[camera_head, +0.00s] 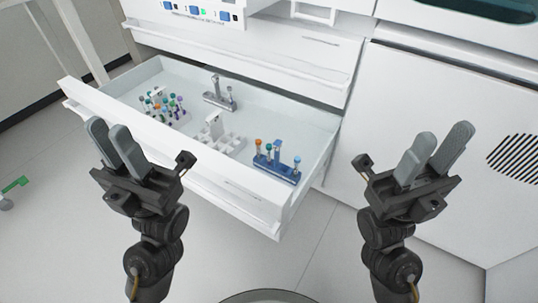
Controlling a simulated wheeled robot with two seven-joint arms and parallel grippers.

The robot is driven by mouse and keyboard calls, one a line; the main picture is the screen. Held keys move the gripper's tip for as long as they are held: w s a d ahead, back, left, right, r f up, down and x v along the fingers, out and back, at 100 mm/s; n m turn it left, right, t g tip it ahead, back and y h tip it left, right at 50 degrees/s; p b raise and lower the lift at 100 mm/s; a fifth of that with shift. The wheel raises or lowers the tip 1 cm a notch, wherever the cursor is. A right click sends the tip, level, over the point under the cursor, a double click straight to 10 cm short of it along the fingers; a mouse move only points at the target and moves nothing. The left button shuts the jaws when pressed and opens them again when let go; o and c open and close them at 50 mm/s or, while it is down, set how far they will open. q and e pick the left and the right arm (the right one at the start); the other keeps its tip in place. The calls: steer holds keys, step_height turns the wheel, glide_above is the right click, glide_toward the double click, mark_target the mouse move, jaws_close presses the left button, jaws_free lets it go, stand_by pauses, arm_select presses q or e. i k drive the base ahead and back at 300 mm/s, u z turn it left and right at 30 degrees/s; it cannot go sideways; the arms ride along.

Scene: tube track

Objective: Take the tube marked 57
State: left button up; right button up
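An open white drawer (185,163) holds racks with tubes. At its left, a rack bears several tubes (166,104) with coloured caps. At its right, a blue rack (278,171) holds upright tubes with orange and blue caps (278,146). A grey rack (220,101) stands at the back, and a white rack (215,140) stands in the middle. Markings on the tubes are too small to read, so I cannot tell which is 57. My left gripper (108,130) is empty in front of the drawer's left part. My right gripper (441,141) is empty, right of the drawer. Both have their fingers a little apart.
A white machine (430,120) with a striped vent stands at the right. A closed upper drawer front (270,50) lies above and behind the open drawer.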

mark_target(268, 146)
steer(key=k, duration=0.5)
steer(key=u, duration=1.8)
steer(key=i, duration=1.5)
steer(key=z, duration=2.8)
